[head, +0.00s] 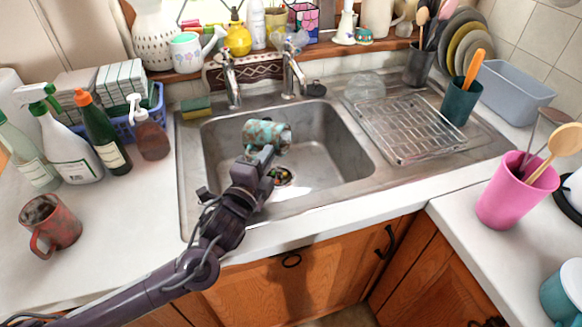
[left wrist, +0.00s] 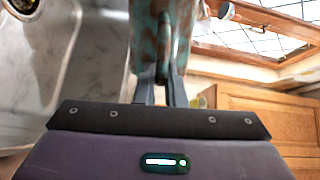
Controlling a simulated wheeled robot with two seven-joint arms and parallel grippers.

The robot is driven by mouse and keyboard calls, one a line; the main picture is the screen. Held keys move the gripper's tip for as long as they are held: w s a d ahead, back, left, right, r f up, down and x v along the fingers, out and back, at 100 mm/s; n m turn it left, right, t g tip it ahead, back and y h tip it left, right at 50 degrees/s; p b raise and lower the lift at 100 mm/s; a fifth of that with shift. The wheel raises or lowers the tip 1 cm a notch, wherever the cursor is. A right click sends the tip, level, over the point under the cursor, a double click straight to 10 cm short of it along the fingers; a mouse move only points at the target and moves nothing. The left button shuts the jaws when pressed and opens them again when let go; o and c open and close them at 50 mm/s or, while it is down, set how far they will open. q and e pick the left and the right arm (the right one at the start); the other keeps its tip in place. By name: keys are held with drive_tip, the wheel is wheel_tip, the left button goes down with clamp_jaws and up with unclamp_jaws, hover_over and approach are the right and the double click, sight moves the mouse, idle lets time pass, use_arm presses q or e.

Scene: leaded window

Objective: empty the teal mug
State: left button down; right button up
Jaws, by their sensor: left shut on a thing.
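The teal mug (head: 268,133), mottled with rusty brown, is over the sink basin (head: 335,150) and lies tipped on its side. My left gripper (head: 262,153) is shut on it from the near side. In the left wrist view, the mug (left wrist: 148,35) fills the space at the top, between and beyond the finger tips (left wrist: 160,88). I cannot see into the mug, so I cannot tell whether anything is inside. Small colourful bits show at the drain (head: 281,176) below it. My right gripper is not in view.
Two taps (head: 229,80) (head: 292,70) stand behind the basin. A wire rack (head: 410,128) covers the right drainboard. A reddish mug (head: 50,226) and several bottles (head: 102,132) stand on the left counter. A pink pot (head: 508,195) stands at right.

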sight(243, 141)
use_arm(q)
drive_tip(key=shift+w+a+r+n, duration=0.15)
drive_tip(key=shift+a+r+n, duration=0.2)
drive_tip(key=shift+r+n, duration=0.15)
drive_tip(key=shift+w+a+f+n, duration=0.15)
drive_tip(key=shift+a+f+n, duration=0.1)
drive_tip(key=shift+a+n, duration=0.25)
drive_tip(key=r+n+p, duration=0.1)
drive_tip(key=n+p, duration=0.1)
drive_tip(key=a+r+n+p, duration=0.1)
drive_tip(key=n+p, duration=0.1)
drive_tip(key=r+n+p, duration=0.2)
drive_tip(key=shift+w+a+n, duration=0.15)
drive_tip(key=shift+w+n, duration=0.15)
drive_tip(key=shift+w+a+n+p, duration=0.1)
drive_tip(key=shift+a+n+p, duration=0.25)
drive_tip(key=shift+n+p, duration=0.15)
drive_tip(key=shift+w+a+f+n, duration=0.2)
drive_tip(key=shift+a+f+n, duration=0.2)
drive_tip(key=shift+a+n, duration=0.15)
drive_tip(key=shift+w+a+r+n+p, duration=0.15)
drive_tip(key=shift+w+a+n+p, duration=0.15)
drive_tip(key=shift+a+n+p, duration=0.55)
drive_tip(key=shift+w+a+r+n+p, duration=0.1)
drive_tip(key=shift+w+a+n+p, duration=0.15)
drive_tip(key=shift+a+n, duration=0.6)
drive_tip(key=shift+w+a+r+n+p, duration=0.15)
drive_tip(key=shift+w+a+n+p, duration=0.3)
drive_tip(key=shift+n, duration=0.8)
drive_tip(key=shift+s, duration=0.1)
